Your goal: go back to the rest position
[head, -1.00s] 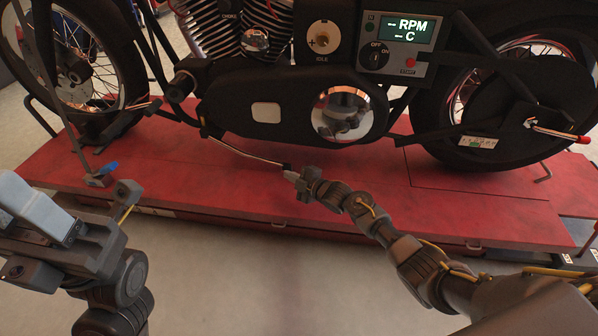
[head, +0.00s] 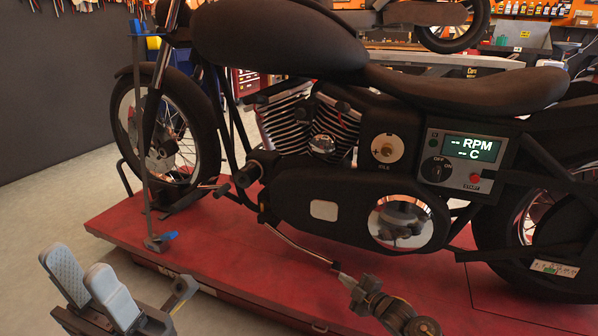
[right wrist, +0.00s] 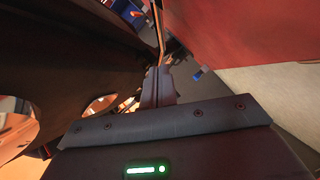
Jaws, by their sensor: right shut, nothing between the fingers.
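My left gripper (head: 78,270) is at the lower left of the head view, in front of the red lift. Its two pale grey fingers stand apart with nothing between them. My right gripper (head: 345,281) is low in the middle, by the free end of a thin metal lever (head: 298,246) under the black motorcycle (head: 345,195). I cannot tell whether it touches the lever. In the right wrist view its fingers (right wrist: 157,72) are together and hold nothing, and the thin rod (right wrist: 158,30) shows just beyond their tips.
The motorcycle stands on the red lift platform (head: 215,265). An upright post with a blue-handled part (head: 160,240) stands at the platform's left. Grey floor (head: 40,215) is clear at the left. Shelves and another motorcycle are behind.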

